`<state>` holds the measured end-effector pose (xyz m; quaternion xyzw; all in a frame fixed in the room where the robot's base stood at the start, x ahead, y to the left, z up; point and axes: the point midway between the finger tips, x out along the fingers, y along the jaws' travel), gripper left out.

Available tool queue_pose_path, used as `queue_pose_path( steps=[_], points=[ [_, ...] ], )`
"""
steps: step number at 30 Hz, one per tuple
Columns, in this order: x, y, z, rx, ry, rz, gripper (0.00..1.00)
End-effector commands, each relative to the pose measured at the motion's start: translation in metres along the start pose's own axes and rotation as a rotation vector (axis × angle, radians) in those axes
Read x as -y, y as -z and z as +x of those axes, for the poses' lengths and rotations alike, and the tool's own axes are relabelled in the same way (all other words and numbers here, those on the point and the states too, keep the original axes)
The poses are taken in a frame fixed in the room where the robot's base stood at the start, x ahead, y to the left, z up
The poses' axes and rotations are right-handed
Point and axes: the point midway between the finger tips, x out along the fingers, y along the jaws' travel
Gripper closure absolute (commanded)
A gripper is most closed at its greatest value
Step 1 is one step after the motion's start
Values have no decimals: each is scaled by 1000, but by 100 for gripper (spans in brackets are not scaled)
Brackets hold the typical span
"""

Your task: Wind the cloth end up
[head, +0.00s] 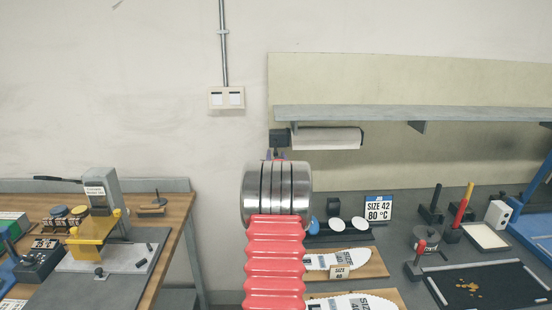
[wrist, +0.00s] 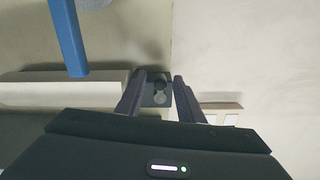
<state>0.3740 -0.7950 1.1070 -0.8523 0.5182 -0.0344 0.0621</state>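A white cloth roll (head: 325,138) hangs level under the grey shelf, with a dark bracket at its right end. A dark box (head: 279,138) sits at its left end. I cannot make out a loose cloth end. In the wrist view the roll (wrist: 65,91) is at the left, and the dark box (wrist: 155,88) with a round knob shows between my fingers. My gripper (wrist: 161,78) is open, with a gap on both sides of the knob; I cannot tell how far off it is. In the head view my arm largely hides my gripper (head: 277,154), just below the box.
The grey shelf (head: 420,112) runs above the roll. A wall socket (head: 227,98) is to the left. Below stand shoe soles on boards (head: 375,264), a size sign (head: 378,207) and a black tray (head: 488,287). A wooden bench (head: 178,214) with a press is at left.

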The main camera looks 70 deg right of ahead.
Motion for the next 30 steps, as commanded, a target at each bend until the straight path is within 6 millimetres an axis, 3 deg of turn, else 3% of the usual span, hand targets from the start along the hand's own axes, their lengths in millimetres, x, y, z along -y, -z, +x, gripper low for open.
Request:
queue_pose_path(
  steps=[11,30],
  points=[
    [0,0,-18,0,0,0,66],
    [0,0,-102,1,-1,0,66]
  ],
)
